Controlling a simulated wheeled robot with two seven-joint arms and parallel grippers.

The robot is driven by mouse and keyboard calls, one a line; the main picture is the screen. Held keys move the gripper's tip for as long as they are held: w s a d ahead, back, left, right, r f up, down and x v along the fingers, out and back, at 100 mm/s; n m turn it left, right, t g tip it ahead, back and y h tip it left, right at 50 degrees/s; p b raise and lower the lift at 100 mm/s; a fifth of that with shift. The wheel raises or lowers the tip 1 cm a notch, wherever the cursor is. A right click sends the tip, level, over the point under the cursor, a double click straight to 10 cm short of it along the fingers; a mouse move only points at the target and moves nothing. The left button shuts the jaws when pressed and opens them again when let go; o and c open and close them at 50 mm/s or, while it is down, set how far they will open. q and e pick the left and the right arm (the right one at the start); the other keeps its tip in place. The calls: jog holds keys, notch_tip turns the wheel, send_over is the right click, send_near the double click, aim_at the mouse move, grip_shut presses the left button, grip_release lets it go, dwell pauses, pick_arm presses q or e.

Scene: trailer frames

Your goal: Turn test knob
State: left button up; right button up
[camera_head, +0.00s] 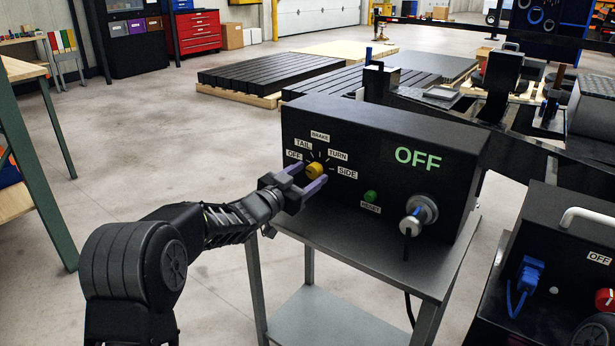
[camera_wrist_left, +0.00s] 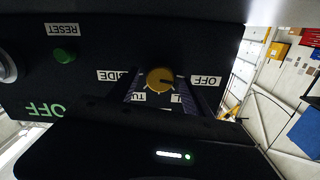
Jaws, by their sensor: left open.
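The yellow test knob (camera_head: 315,170) is on the front of a black test box (camera_head: 380,140), ringed by labels OFF, TAIL, BRAKE, TURN and SIDE. My left gripper (camera_head: 311,178) is open at the knob, with its purple fingers on either side of it. I cannot tell whether they touch it. In the left wrist view the knob (camera_wrist_left: 160,81) shows upside down between the dark fingers, its dark pointer line toward the OFF label (camera_wrist_left: 206,81). A green OFF readout (camera_head: 418,158) is lit on the box. My right gripper is not in view.
A green RESET button (camera_head: 370,196) and a round metal connector (camera_head: 418,214) are right of the knob. The box stands on a grey metal cart (camera_head: 345,247). Another black box (camera_head: 565,250) with a blue plug stands at the right. The floor at left is mostly clear.

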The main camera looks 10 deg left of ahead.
pick_arm(q)
grip_shut()
dwell(0.7)
